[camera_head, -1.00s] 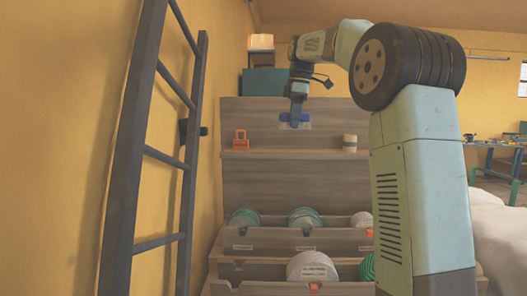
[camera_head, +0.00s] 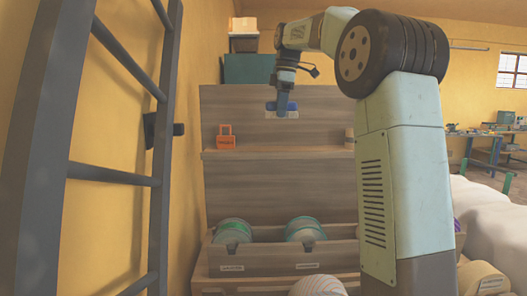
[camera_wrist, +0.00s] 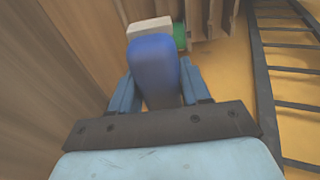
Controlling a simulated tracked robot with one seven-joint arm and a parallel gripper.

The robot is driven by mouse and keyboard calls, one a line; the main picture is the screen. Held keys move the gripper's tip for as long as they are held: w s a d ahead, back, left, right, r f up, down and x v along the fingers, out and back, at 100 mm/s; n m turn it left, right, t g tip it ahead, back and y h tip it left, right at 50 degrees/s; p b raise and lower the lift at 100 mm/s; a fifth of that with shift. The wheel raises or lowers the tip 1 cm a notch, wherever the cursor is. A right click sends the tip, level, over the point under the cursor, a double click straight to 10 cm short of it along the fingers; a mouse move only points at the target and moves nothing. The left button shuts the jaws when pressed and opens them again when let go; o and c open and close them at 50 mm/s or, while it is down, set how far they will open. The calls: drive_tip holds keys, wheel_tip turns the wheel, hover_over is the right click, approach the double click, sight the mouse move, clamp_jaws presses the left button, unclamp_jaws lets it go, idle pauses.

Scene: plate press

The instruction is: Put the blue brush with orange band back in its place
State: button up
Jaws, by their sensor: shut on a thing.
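My gripper (camera_head: 284,100) is shut on the blue brush and holds it in front of the wooden back board, above the narrow shelf (camera_head: 275,153). The blue brush (camera_wrist: 153,68) shows in the wrist view between the two blue-grey fingers, its pale bristle end pointing away from the gripper. In the head view the brush (camera_head: 291,106) is small, with its pale bristles hanging down, clear of the shelf. I cannot make out an orange band on it. An orange open-topped holder or lock-like object (camera_head: 226,137) stands on the shelf to the left of the brush.
A tan roll (camera_head: 349,137) stands on the shelf's right, partly behind my arm. A dark ladder (camera_head: 158,190) leans at the left wall. A green box (camera_head: 248,68) is behind the board. White sacks (camera_head: 480,205) lie right.

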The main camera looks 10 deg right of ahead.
drive_tip(key=shift+a, duration=0.6)
drive_tip(key=shift+w+f, duration=0.15)
drive_tip(key=shift+w, duration=0.15)
drive_tip(key=w+f, duration=0.4)
drive_tip(key=w, duration=0.5)
hover_over(261, 150)
drive_tip(key=s, duration=0.1)
drive_tip(key=f, duration=0.4)
drive_tip(key=shift+d+f, duration=0.3)
drive_tip(key=shift+w+f, duration=0.3)
drive_tip(key=shift+f, duration=0.1)
drive_tip(key=shift+w+f, duration=0.15)
drive_tip(key=shift+f, duration=1.5)
drive_tip(key=o, duration=1.1)
drive_tip(key=shift+f, duration=0.1)
